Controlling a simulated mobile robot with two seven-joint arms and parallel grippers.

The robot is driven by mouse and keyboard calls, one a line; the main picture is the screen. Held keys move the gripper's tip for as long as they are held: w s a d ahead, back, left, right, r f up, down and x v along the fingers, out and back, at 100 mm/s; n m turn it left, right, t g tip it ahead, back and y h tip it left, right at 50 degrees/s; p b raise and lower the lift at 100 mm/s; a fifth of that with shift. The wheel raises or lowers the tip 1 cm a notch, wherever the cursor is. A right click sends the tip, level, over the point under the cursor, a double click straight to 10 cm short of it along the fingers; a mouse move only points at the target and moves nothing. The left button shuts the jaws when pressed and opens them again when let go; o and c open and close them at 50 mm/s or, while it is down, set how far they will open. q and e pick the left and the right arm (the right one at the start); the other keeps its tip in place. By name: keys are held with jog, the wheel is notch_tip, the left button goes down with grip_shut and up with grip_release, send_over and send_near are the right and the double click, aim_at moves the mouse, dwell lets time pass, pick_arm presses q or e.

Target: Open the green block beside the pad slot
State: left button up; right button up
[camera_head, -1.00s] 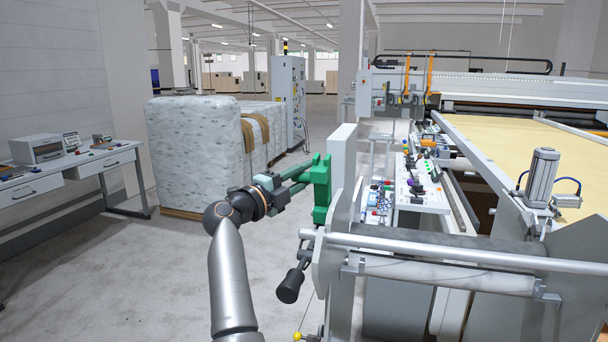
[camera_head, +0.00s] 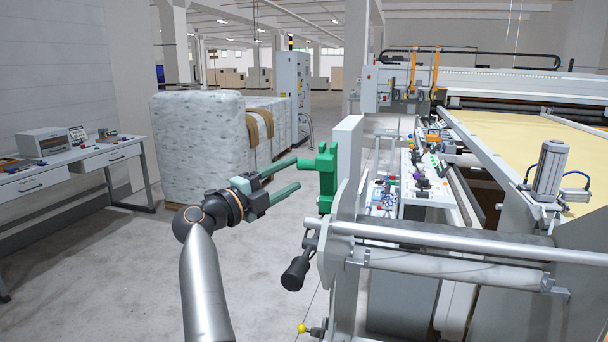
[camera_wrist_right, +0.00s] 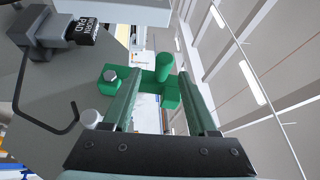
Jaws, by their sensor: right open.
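The green block (camera_head: 327,180) is upright on the left side of the grey machine post, at the near end of the machine. In the right wrist view the green block (camera_wrist_right: 168,92) shows between and beyond my fingers, with a green cylinder and a silver bolt head on it. My right gripper (camera_head: 298,173) is open and empty, left of the block, its two green fingers spread and pointing at it with a small gap. The right gripper (camera_wrist_right: 160,105) also shows in the wrist view. The pad slot cannot be made out clearly. My left gripper is out of view.
A black-handled crank (camera_head: 297,272) hangs below the block. A grey fitting with a "PAD" label (camera_wrist_right: 82,32) and a bent dark rod are close in the wrist view. A wrapped stack (camera_head: 200,145) stands behind; the floor left of the machine is clear.

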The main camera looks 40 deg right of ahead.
jog(key=a+b, duration=0.1)
jog(key=a, duration=0.5)
jog(key=shift+f, duration=0.45)
